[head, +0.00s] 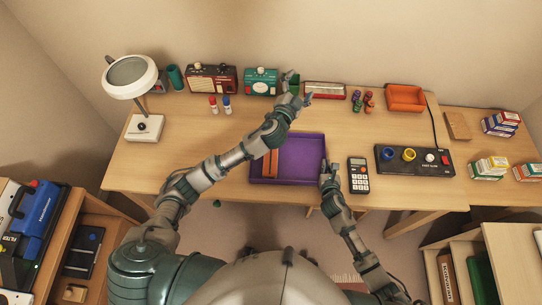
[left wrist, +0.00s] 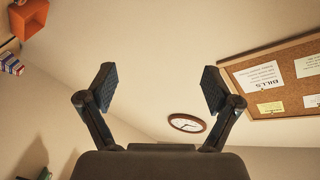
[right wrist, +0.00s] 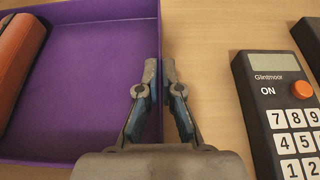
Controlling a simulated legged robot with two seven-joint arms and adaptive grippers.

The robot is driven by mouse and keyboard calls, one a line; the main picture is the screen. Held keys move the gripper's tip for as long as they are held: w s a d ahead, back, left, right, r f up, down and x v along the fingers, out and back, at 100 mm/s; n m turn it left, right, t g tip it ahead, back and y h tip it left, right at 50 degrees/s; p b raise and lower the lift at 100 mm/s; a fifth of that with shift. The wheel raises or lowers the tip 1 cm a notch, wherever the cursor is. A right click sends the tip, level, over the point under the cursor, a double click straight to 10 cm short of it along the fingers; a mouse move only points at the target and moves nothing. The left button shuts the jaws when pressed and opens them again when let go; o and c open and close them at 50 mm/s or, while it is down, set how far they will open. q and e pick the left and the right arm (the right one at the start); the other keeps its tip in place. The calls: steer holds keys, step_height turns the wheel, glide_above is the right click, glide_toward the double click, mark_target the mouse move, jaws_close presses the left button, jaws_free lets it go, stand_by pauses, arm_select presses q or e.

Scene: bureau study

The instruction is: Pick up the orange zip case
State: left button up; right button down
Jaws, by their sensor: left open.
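The orange zip case (head: 271,163) lies inside the purple tray (head: 302,165), along its left part. Its end shows as an orange-brown roll (right wrist: 20,50) at the left of the right wrist view. My right gripper (right wrist: 159,75) is at the tray's right wall, one finger on each side, and looks shut on that wall, apart from the case. My left gripper (head: 299,88) is open and empty over the back of the desk. In the left wrist view its fingers (left wrist: 160,90) are spread and face the wall.
A calculator (head: 358,175) and a control box (head: 414,160) stand right of the tray. The desk left of the tray is clear.

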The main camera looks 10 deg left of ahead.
arm_select(q)
steer(key=s+a+f+n+g+y, duration=0.3)
steer(key=a+f+n+g, duration=0.15)
steer(key=f+n, duration=0.35)
steer(key=n+g+y, duration=0.2)
steer(key=n+g, duration=0.3)
steer(key=g, duration=0.3)
glide_toward(271, 155)
steer(key=shift+g, duration=0.25)
steer(key=x, duration=0.5)
steer(key=shift+w+a+f, duration=0.2)
steer(key=shift+a+f, duration=0.05)
steer(key=shift+a, duration=0.15)
steer(key=x, duration=0.5)
steer(key=shift+w+d+f, duration=0.3)
steer(key=shift+f, duration=0.05)
steer(key=c, duration=1.3)
